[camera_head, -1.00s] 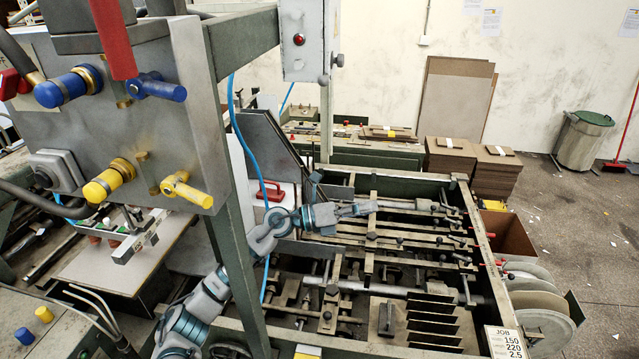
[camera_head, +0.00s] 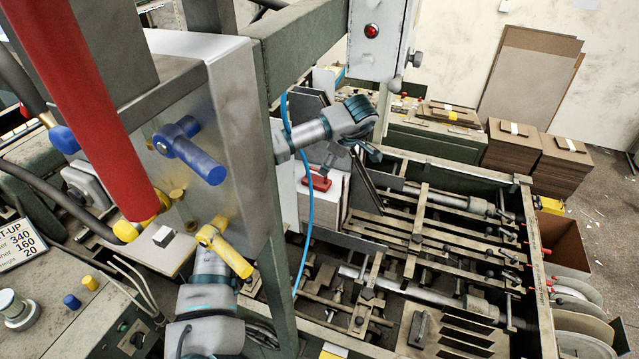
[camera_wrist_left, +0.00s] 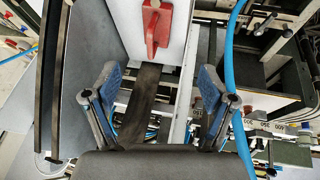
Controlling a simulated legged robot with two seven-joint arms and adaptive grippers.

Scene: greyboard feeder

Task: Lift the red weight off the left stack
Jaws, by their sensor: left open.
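The red weight (camera_head: 318,181) has a raised handle and sits on top of a white stack (camera_head: 328,206), beside a dark slanted plate. It also shows upright at the top centre of the left wrist view (camera_wrist_left: 157,25), against the pale stack. My left gripper (camera_head: 371,146) is above and to the right of the weight, apart from it. In the left wrist view its two blue-padded fingers (camera_wrist_left: 155,82) are spread wide with nothing between them, and the weight lies beyond them. My right gripper is not in view.
A blue hose (camera_head: 307,200) hangs beside the stack and also runs close to the fingers in the left wrist view (camera_wrist_left: 233,80). A green post (camera_head: 289,240) and a grey valve panel (camera_head: 235,120) stand in front of my arm. Machine rails (camera_head: 440,215) fill the right.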

